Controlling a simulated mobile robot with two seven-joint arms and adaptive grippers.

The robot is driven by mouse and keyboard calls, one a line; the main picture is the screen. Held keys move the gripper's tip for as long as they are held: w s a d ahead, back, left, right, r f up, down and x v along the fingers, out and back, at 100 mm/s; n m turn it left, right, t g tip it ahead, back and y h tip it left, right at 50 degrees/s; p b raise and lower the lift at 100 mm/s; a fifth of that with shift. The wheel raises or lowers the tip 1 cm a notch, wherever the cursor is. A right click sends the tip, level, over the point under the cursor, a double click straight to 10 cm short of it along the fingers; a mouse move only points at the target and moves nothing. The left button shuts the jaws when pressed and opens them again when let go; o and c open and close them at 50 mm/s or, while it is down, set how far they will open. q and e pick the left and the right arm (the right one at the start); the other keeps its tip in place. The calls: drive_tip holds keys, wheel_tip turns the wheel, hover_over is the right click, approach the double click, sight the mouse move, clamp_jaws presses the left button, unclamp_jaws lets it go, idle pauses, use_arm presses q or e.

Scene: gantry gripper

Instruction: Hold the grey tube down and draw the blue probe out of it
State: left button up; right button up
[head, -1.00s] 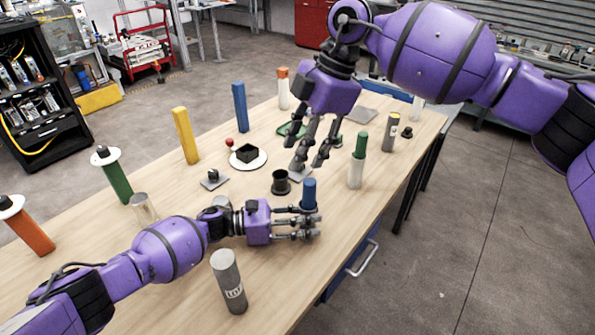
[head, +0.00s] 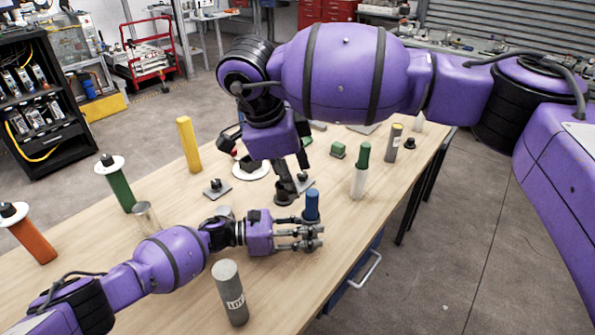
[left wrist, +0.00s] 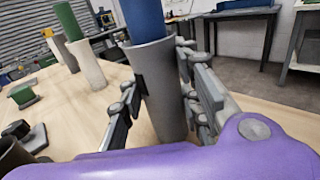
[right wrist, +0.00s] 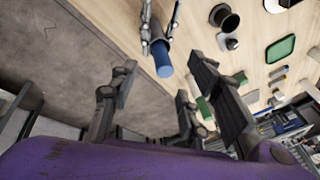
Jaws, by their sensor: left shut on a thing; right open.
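The grey tube (left wrist: 165,95) stands upright on the table in the left wrist view. The blue probe (head: 312,204) sticks up out of its top and also shows in the left wrist view (left wrist: 143,20). My left gripper (head: 308,240) is shut on the grey tube, with fingers on both sides of it. My right gripper (head: 286,178) is open and empty, above the table and up-left of the probe in the head view. In the right wrist view the probe's blue end (right wrist: 162,65) lies beyond the spread fingers, apart from them.
A pale tube with a green rod (head: 361,172) stands to the right. A grey labelled cylinder (head: 229,292) stands in front of my left arm. A black cup (right wrist: 224,17) is close to the probe. Yellow (head: 188,143) and green (head: 118,185) posts stand at left.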

sight(314, 192)
drive_tip(key=w+d+f+n, duration=0.1)
drive_tip(key=f+n, duration=0.1)
drive_tip(key=f, duration=0.1)
drive_tip(key=w+d+f+n, duration=0.1)
drive_tip(key=d+f+n, duration=0.1)
drive_tip(key=f+n, duration=0.1)
drive_tip(key=w+d+f+n, duration=0.1)
drive_tip(key=w+f+n, duration=0.1)
drive_tip(key=f, duration=0.3)
drive_tip(key=shift+d+n+t+h, duration=0.3)
drive_tip(key=shift+n+h, duration=0.1)
clamp_jaws()
drive_tip(key=shift+r, duration=0.1)
drive_tip(key=shift+r, duration=0.1)
drive_tip(key=shift+s+r, duration=0.1)
drive_tip(key=shift+r, duration=1.35)
